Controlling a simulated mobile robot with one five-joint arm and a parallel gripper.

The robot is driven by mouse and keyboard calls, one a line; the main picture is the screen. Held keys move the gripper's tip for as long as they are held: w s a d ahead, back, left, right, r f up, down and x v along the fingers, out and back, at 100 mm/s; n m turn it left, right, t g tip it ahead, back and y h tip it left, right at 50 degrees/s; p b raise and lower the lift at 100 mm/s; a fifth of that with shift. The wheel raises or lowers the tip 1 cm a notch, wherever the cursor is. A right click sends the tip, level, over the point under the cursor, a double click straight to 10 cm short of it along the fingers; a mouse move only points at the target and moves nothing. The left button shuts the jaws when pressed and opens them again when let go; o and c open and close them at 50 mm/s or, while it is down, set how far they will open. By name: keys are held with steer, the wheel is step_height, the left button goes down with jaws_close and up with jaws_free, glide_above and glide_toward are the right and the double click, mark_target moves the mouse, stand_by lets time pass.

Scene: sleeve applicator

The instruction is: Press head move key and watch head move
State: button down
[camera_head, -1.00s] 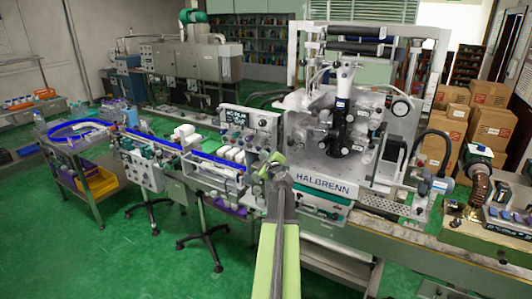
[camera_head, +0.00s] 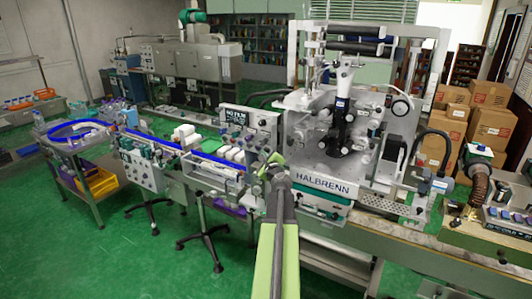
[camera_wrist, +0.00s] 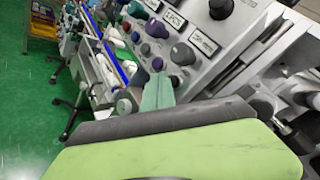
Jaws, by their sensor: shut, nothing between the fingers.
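The sleeve applicator (camera_head: 345,135), lettered HALBRENN, stands right of centre in the head view, with a dark upright head (camera_head: 337,130) in its middle. A control panel (camera_head: 250,122) with knobs and labels stands to its left. In the wrist view the panel (camera_wrist: 222,62) fills the top right, with purple, red, green and dark knobs, including a large dark knob (camera_wrist: 182,54). I cannot tell which control is the head move key. My gripper (camera_wrist: 158,85) is shut and empty, its tips close to the lower knobs; contact is unclear. It also shows in the head view (camera_head: 272,163).
A conveyor (camera_head: 185,155) with blue rails and white items runs left from the machine. A workbench (camera_head: 410,240) lies at the front right. Cardboard boxes (camera_head: 490,125) are stacked behind. Open green floor (camera_head: 110,260) lies at the left.

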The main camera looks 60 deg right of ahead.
steer(key=shift+a, duration=0.35)
steer(key=a, duration=0.5)
stand_by(0.3)
steer(key=shift+w, duration=0.1)
stand_by(0.5)
